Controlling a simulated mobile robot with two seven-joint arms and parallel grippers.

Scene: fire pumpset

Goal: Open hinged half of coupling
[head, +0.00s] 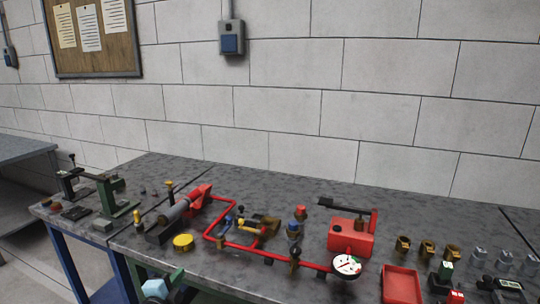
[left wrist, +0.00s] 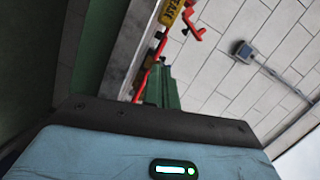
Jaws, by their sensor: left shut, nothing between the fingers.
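My left gripper (head: 174,280) is at the bottom edge of the head view, in front of the bench's front edge. It is shut and holds nothing. Its pale blue housing fills the lower part of the left wrist view, with green fingers (left wrist: 163,88) beyond it. A red pipe assembly (head: 219,224) lies on the bench, beyond and to the right of the gripper, apart from it. A grey cylinder (head: 173,215) joins a red body (head: 198,197) at its left end. Small yellow and brass fittings (head: 256,227) sit by the pipe. I cannot tell which part is the hinged coupling half.
The bench (head: 330,203) carries a yellow cap (head: 183,242), a white gauge (head: 347,265), a red box with a black lever (head: 350,238), a red tray (head: 401,284) and several brass fittings (head: 427,249). A green vise-like tool (head: 112,200) stands left. The bench's back strip is mostly clear.

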